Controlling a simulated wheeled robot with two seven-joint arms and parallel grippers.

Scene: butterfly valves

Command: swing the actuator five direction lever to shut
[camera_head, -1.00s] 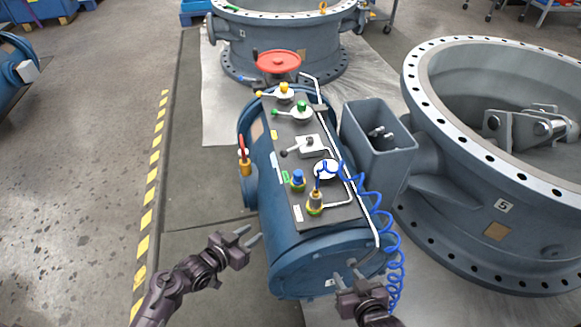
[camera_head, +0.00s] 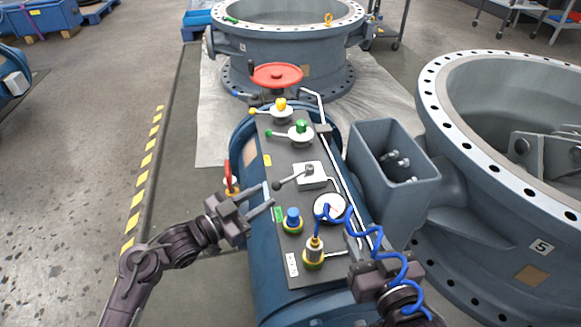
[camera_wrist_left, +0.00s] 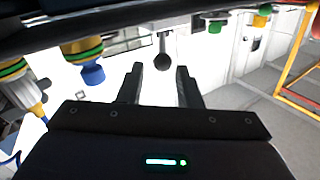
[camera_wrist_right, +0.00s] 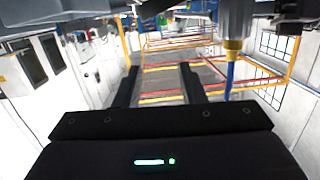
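The direction lever (camera_head: 293,180) sits on a pale square plate (camera_head: 315,174) midway along the blue actuator's dark panel (camera_head: 290,261). Its black ball knob (camera_head: 277,186) points left. My left gripper (camera_head: 269,198) is open and empty, just below and left of the knob. In the left wrist view the knob (camera_wrist_left: 162,62) appears beyond the gap between the open fingers (camera_wrist_left: 160,80), with no contact visible. My right gripper (camera_head: 364,240) is open and empty over the panel's near right side; its fingers also show apart in the right wrist view (camera_wrist_right: 158,78).
Yellow (camera_head: 280,104) and green (camera_head: 301,127) levers, a red handwheel (camera_head: 277,76), a blue knob (camera_head: 293,216) and a gauge (camera_head: 329,207) surround the lever. A coiled blue hose (camera_head: 352,229) runs near my right gripper. The valve marked 5 (camera_head: 541,247) stands right.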

